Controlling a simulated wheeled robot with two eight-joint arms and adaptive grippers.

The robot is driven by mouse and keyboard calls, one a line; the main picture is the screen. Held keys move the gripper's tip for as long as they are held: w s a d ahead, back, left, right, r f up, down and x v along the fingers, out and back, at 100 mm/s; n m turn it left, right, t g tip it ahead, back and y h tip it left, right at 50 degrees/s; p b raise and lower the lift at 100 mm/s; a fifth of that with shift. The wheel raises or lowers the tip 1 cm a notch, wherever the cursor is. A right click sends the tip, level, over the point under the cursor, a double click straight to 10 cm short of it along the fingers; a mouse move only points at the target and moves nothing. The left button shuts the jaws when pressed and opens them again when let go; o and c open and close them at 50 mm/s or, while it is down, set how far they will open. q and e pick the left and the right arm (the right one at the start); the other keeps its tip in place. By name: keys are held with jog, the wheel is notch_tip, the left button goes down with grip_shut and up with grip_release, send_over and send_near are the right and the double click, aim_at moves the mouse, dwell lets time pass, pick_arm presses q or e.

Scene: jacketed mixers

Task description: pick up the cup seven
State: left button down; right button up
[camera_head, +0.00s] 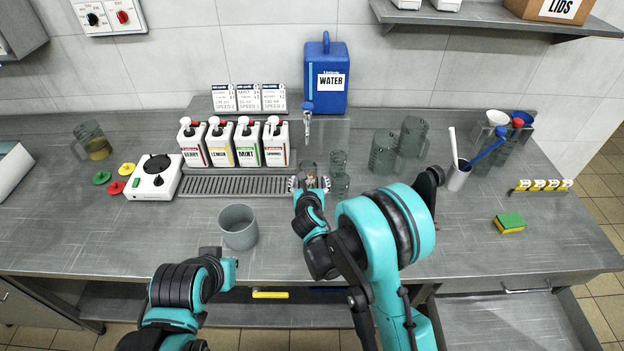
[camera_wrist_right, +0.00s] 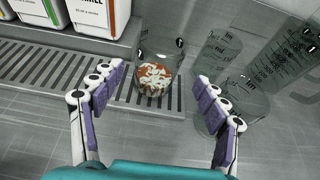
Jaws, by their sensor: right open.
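No cup shows a readable number seven. A clear cup (camera_head: 309,170) with orange and white bits in its bottom stands on the slotted drain strip, and it also shows in the right wrist view (camera_wrist_right: 156,72). My right gripper (camera_head: 309,184) is open behind it on the near side, with its purple-padded fingers spread (camera_wrist_right: 160,112) and nothing between the tips. The cup stands just beyond the fingertips. Clear measuring cups (camera_head: 339,172) stand close to the right of it. My left arm is low at the left, and its fingers cannot be made out.
A grey pot (camera_head: 238,227) stands left of my right arm. Several syrup jugs (camera_head: 247,142) line the drain strip (camera_head: 215,186), with a blue water tank (camera_head: 326,75) behind. Larger clear jugs (camera_head: 411,137) stand at the right. The front right counter is mostly clear beside a sponge (camera_head: 509,223).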

jog(key=shift+w+f+b, duration=0.3)
jog(key=shift+w+f, duration=0.3)
jog(key=shift+w, duration=0.1)
jog(key=b+x, duration=0.1)
jog(key=x, duration=0.3)
jog(key=shift+a+f, duration=0.2)
jog(key=shift+s+r, duration=0.1)
jog(key=shift+r, duration=0.05)
jog(key=shift+c, duration=0.4)
jog(key=c, duration=1.2)
